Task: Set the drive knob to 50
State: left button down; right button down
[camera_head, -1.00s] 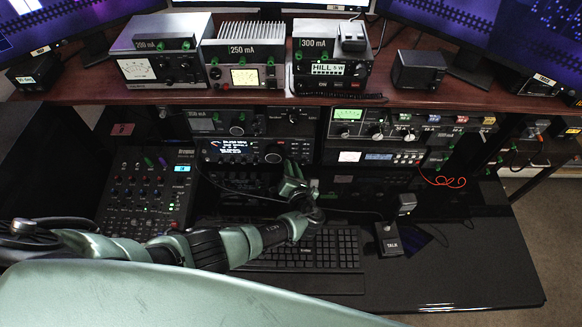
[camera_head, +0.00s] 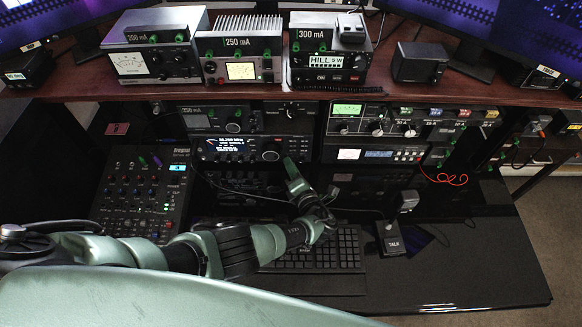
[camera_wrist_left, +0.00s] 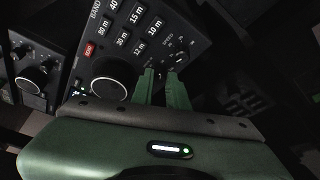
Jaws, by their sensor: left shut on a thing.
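My left gripper (camera_head: 290,163) reaches to the right end of the front of a black radio with a lit display (camera_head: 230,145). In the left wrist view my two green fingers (camera_wrist_left: 161,73) point at a tilted black panel and are shut on a small knob at their tips. The fingers hide most of that knob, and I cannot read a drive label or its setting. A large round knob (camera_wrist_left: 113,77) sits just left of the fingers, and band buttons (camera_wrist_left: 135,28) are above it. My right gripper is not in view.
A mixer (camera_head: 145,190) stands left of the radio. A keyboard (camera_head: 315,255) lies below my arm. A desk microphone (camera_head: 392,235) stands to the right. More radio units (camera_head: 375,150) sit right of the display radio. The desk front at right is clear.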

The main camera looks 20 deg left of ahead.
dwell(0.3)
pick_arm(q)
jog(key=c, duration=1.4)
grip_release()
jog(key=shift+p+v, duration=0.85)
jog(key=shift+v, duration=3.05)
